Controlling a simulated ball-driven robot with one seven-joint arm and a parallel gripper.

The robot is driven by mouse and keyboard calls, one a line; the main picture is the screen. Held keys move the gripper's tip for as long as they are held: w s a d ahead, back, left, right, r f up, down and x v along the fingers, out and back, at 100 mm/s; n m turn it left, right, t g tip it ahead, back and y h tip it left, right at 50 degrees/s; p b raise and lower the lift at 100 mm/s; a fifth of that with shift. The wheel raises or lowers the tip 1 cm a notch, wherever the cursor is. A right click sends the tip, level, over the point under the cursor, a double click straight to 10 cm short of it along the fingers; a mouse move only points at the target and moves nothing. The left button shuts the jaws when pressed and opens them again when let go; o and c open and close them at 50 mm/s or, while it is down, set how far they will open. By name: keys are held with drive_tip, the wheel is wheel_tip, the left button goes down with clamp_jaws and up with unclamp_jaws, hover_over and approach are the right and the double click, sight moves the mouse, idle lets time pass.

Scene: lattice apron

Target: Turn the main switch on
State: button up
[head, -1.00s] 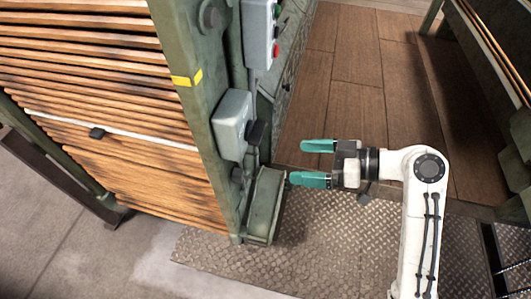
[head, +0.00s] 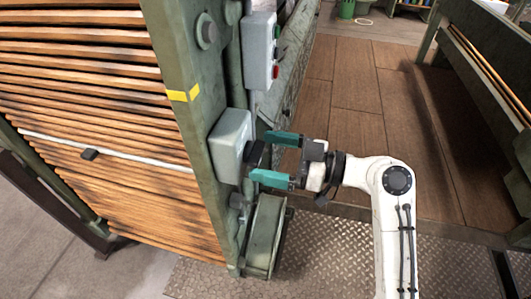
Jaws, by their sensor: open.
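The main switch is a grey box (head: 229,144) on the side of the green machine post, with a black handle (head: 255,154) sticking out to the right. My gripper (head: 272,158) has two teal fingers, spread apart. One finger is above the black handle and the other below it in the picture, with the handle's outer end between or just short of the fingertips. I cannot tell whether either finger touches the handle.
A second grey box (head: 259,50) with green and red buttons is above the switch. The green post (head: 190,110) and wooden slats (head: 85,60) fill the left. A green foot housing (head: 265,235) is below. Plank floor (head: 350,95) is clear behind my gripper.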

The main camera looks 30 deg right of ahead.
drive_tip(key=shift+w+a, duration=0.45)
drive_tip(key=shift+c, duration=0.5)
drive_tip(key=c, duration=1)
drive_tip(key=shift+o, duration=0.2)
